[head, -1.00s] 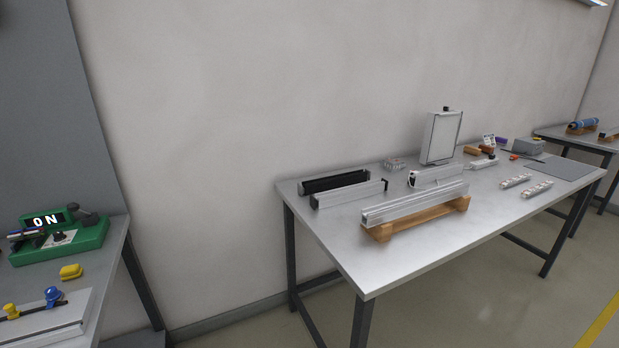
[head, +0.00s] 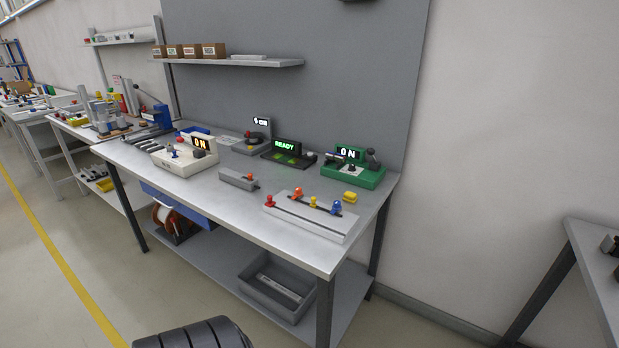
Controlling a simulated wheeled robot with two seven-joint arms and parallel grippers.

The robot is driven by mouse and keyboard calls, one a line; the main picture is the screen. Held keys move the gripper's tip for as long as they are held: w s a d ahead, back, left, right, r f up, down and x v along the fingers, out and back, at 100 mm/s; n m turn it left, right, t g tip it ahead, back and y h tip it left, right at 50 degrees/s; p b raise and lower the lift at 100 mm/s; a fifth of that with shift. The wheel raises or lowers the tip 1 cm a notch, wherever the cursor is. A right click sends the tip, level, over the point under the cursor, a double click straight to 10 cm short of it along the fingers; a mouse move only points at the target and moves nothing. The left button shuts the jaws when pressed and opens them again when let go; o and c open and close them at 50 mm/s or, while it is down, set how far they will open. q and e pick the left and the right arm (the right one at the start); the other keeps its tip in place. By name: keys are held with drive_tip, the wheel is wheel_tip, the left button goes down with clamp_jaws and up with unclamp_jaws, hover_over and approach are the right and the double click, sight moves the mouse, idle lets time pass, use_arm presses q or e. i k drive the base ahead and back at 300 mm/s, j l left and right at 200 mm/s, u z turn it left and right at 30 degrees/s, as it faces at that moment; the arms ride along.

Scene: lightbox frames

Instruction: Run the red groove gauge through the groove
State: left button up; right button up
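A light grey block (head: 318,221) lies near the right front of the workbench, with a dark groove line along its top. Several small knobbed pieces stand along it: a red one (head: 270,201) at its left end, an orange-red one (head: 298,192), a yellow one (head: 313,202) and a blue one (head: 336,208). I cannot tell which red piece is the groove gauge. Neither of my grippers is in view.
Behind the blocks stand a green device (head: 360,175) reading ON, a black one (head: 287,154) reading READY and a white one (head: 184,160) reading ON. A yellow piece (head: 350,197) lies beside the long block. A grey bin (head: 262,291) sits on the lower shelf. The bench's front is clear.

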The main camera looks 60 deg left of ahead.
sight(270, 203)
drive_tip(key=u, duration=1.75)
